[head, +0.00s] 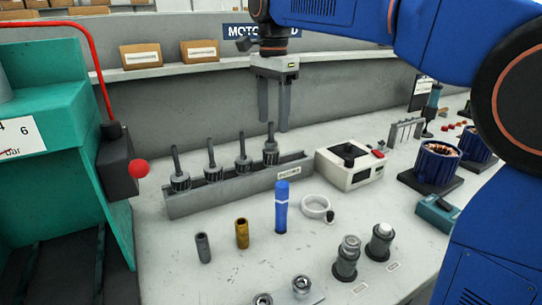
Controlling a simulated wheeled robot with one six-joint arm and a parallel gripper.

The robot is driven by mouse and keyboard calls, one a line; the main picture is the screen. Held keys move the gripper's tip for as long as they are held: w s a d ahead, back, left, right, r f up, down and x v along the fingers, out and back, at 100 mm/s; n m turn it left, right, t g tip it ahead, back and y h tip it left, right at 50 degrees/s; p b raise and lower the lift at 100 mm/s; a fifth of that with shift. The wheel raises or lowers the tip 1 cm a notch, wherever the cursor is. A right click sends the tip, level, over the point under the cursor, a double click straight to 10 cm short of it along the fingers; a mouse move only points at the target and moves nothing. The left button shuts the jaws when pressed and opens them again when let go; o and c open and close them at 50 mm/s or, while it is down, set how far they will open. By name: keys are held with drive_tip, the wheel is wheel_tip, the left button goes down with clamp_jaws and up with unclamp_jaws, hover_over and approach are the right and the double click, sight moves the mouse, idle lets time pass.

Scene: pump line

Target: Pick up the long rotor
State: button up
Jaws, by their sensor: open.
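Several dark rotors with upright shafts stand in a row in a long grey rack (225,196). The rotor at the right end (271,153) has the tallest body and looks like the long rotor. The others show shorter bodies: the left one (180,182), the second (213,172) and the third (243,164). My gripper (273,125) is open and points down over the right end of the rack. In the picture, the tip of the long rotor's shaft shows between the fingertips. I cannot tell their exact depth relation. Nothing is held.
A white device (349,166) stands right of the rack. A green press (60,150) with a red-knobbed lever is at left.

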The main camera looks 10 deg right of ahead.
sight(271, 141)
drive_tip(key=shift+s+a+f, duration=0.15)
drive_tip(key=shift+f, duration=1.7)
drive_tip(key=shift+s+a+f, duration=0.1)
drive_tip(key=shift+s+f, duration=0.05)
drive_tip(key=shift+f, duration=1.65)
drive_tip(key=shift+c, duration=0.4)
clamp_jaws()
